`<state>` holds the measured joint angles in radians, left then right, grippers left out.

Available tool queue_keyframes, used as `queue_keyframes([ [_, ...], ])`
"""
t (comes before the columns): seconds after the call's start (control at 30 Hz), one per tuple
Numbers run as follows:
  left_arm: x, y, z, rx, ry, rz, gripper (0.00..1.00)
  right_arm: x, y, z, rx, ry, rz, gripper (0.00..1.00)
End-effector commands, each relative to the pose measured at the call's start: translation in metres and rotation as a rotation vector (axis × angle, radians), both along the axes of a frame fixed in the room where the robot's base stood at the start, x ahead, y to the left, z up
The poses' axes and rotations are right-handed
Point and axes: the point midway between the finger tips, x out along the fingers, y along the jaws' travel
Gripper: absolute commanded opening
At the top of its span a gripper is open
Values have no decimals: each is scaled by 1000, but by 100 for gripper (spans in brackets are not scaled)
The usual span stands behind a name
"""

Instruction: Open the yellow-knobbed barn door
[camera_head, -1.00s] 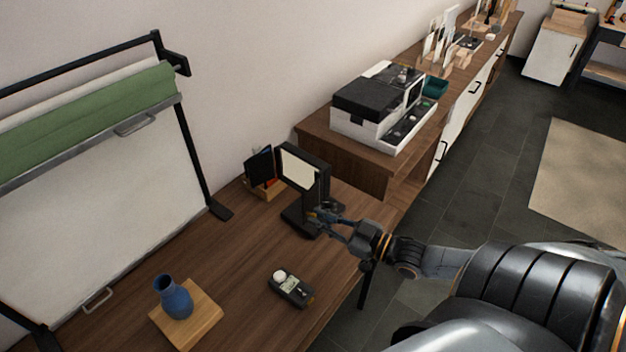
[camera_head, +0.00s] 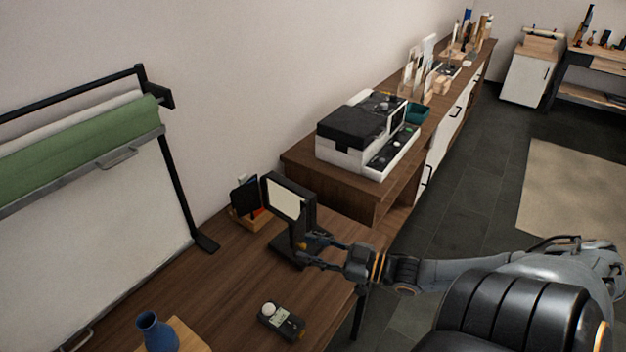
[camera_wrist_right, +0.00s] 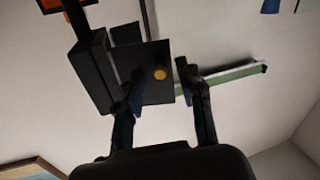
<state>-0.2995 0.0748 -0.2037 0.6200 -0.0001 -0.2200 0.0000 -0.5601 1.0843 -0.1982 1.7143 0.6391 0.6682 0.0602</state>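A lamp with a pale panel in a black frame (camera_head: 287,198) stands on the wooden table. In the right wrist view, a dark flap (camera_wrist_right: 154,93) beside the black housing (camera_wrist_right: 91,72) carries a small yellow knob (camera_wrist_right: 160,73). My right gripper (camera_head: 304,250) is at the lamp's lower front, and a bit of yellow shows by its fingertips. In the right wrist view, the right gripper's fingers (camera_wrist_right: 157,74) are spread apart, one on each side of the knob, with a gap visible. Whether a finger touches the flap is unclear. My left gripper is out of view.
A handheld meter (camera_head: 281,320) and a blue vase (camera_head: 157,333) on a wooden block stand in front. A black and white machine (camera_head: 366,137) sits on the sideboard behind. A white backdrop with a green roll (camera_head: 80,150) stands at left.

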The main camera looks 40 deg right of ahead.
Motion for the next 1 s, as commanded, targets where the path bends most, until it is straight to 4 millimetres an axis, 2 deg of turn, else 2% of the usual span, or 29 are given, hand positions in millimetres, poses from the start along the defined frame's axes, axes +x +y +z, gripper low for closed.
queue_keyframes([
  [0.2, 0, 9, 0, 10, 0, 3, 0, 0, 0, 0, 0, 1, 0, 38],
  [0.37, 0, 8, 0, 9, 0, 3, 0, -8, -4, -2, -1, 5, -1, 38],
  [1.0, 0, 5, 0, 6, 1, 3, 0, -96, -46, -1, -1, 4, -2, 38],
])
